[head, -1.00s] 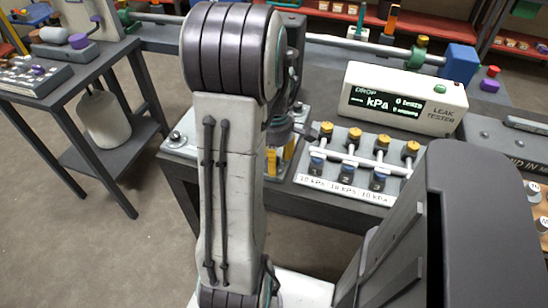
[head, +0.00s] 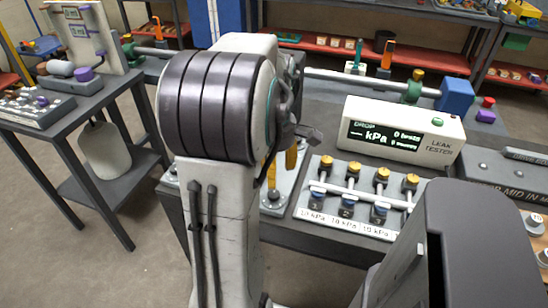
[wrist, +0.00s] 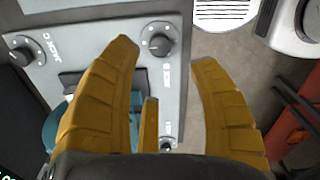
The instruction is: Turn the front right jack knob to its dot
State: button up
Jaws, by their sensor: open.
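A grey jack plate (wrist: 185,100) fills the middle of the wrist view and partly shows behind my arm in the head view (head: 284,205). A dark round knob (wrist: 158,42) with dots around it lies between and just beyond my fingertips. A second knob (wrist: 22,52) sits at the left, near the lettering "JACK C". A smaller knob (wrist: 167,145) shows low between the fingers. One knob (head: 272,196) shows in the head view. My gripper (wrist: 166,54) has yellow fingers spread and empty above the plate. I cannot tell exact heights or each knob's setting.
The leak tester (head: 402,134) stands behind a rack of capped valves (head: 355,200) on the right. A side table (head: 75,105) is at the left. A dark block (head: 480,240) is at the lower right. Floor shows between the tables.

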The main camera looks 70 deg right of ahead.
jog(key=shift+r, duration=1.7)
jog(key=w+a+f+m+p, duration=0.15)
jog(key=a+m, duration=0.25)
jog(key=m, duration=0.4)
jog(key=w+a+f+m+b, duration=0.1)
jog(key=w+a+f+m, duration=0.2)
jog(key=m, duration=0.6)
jog(key=w+a+r+n+t+p, duration=0.1)
jog(key=w+a+r+n+p, duration=0.1)
jog(key=a, duration=0.6)
jog(key=w+a+r+n+t+p, duration=0.1)
jog(key=w+a+r+n+p, duration=0.1)
jog(key=a+n, duration=0.5)
jog(key=w+a+r+n+t+p, duration=0.1)
jog(key=w+a+r+n, duration=0.3)
jog(key=a, duration=0.6)
jog(key=shift+w+a+r+n+p, duration=0.25)
jog(key=shift+a+r+n+p, duration=0.05)
jog(key=shift+r+n+p, duration=0.45)
